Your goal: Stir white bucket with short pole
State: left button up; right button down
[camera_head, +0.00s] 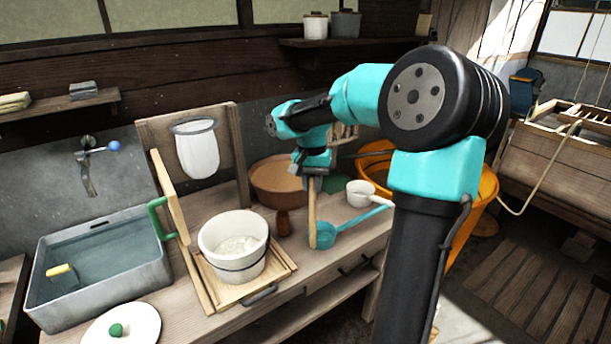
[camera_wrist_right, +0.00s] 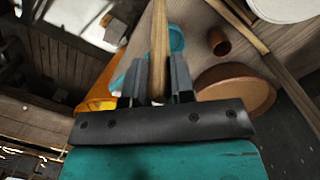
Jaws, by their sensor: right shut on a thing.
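The white bucket (camera_head: 222,262) stands upright on a wooden board on the bench, with pale lumpy contents inside. Its white edge also shows at the top right of the right wrist view (camera_wrist_right: 287,10). My right gripper (camera_head: 315,180) is shut on a short wooden pole (camera_head: 312,222), to the right of the bucket and apart from it. The pole hangs nearly upright in the head view. In the right wrist view, the pole (camera_wrist_right: 159,45) runs between the two fingers (camera_wrist_right: 156,80). My left gripper is out of view.
A brown bowl (camera_head: 277,185), a small brown cup (camera_head: 284,222), a white ladle (camera_head: 360,192) and a teal scoop (camera_head: 350,226) are near the pole. A hinged wooden frame (camera_head: 170,195) stands left of the bucket, beside the grey sink (camera_head: 100,291). An orange tub (camera_head: 484,190) is at right.

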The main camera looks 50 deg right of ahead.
jog(key=w+a+r+m+t+y, duration=0.1)
jog(key=w+a+r+m, duration=0.4)
jog(key=w+m, duration=0.2)
jog(key=w+a+r+m+t, duration=0.1)
jog(key=w+a+r+m, duration=0.4)
jog(key=w, duration=0.4)
jog(key=shift+w+r+m+y, duration=0.35)
jog(key=shift+m+y, duration=0.05)
jog(key=shift+m, duration=0.5)
jog(key=shift+f, duration=0.1)
jog(key=d+x, duration=0.2)
jog(key=x, duration=0.7)
jog(key=s+d+f+x, duration=0.1)
jog(key=d+x, duration=0.1)
jog(key=x, duration=0.7)
jog(key=shift+s+f, duration=0.15)
jog(key=shift+s, duration=0.15)
dwell(0.5)
jog(key=shift+d, duration=0.1)
dwell(0.4)
